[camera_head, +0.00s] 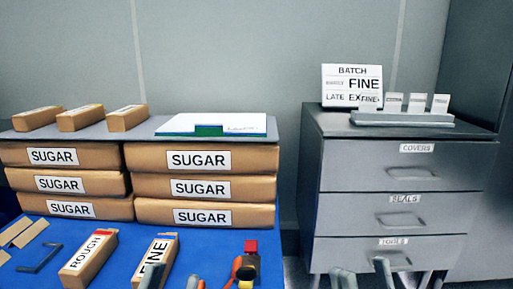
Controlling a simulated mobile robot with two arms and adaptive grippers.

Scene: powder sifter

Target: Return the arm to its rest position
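My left gripper (171,281) shows only its fingertips at the bottom edge, in front of the blue table. Its fingers stand apart with no object seen held between them, and one overlaps the lower part of the box marked FINE (163,249). My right gripper (364,277) shows its fingertips at the bottom edge, in front of the grey drawer cabinet. Its fingers are also apart, with nothing seen between them. The rest of both grippers and arms is below the picture.
The blue table (213,243) holds stacked SUGAR packs (65,172), a box marked ROUGH (88,262) and a red, black and yellow item (247,262). The drawer cabinet (345,170) stands right, with a BATCH sign (351,85) on top. Its drawers look shut.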

